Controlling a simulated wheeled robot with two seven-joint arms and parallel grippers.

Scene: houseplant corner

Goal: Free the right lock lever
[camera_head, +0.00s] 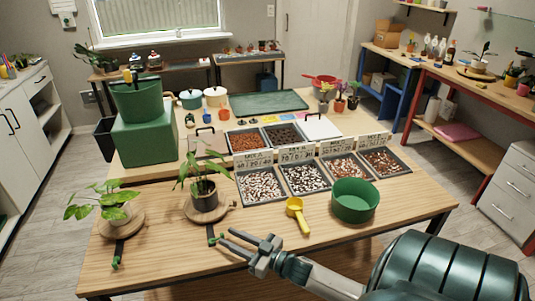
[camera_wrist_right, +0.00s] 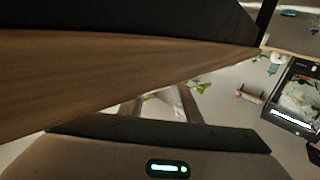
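The right lock lever (camera_head: 211,235) is a dark strip with a green tip, at the front of the right wooden turntable (camera_head: 226,207). A potted plant (camera_head: 205,196) stands upright on that turntable. My right gripper (camera_head: 225,237) comes in from the lower right with its two fingers apart. Its fingertips are just right of the lever's green end; I cannot tell whether they touch it. The left lock lever (camera_head: 118,251) lies in front of the left turntable (camera_head: 107,224), which bears another leafy plant. My left gripper is out of view. The right wrist view shows no lever clearly.
A yellow scoop (camera_head: 299,216) and a green round pot (camera_head: 354,201) are on the table right of the lever. Several trays of pebbles (camera_head: 262,187) stand behind them. The table's front (camera_head: 170,270) is clear between the levers. A wooden edge (camera_wrist_right: 120,75) crosses the right wrist view.

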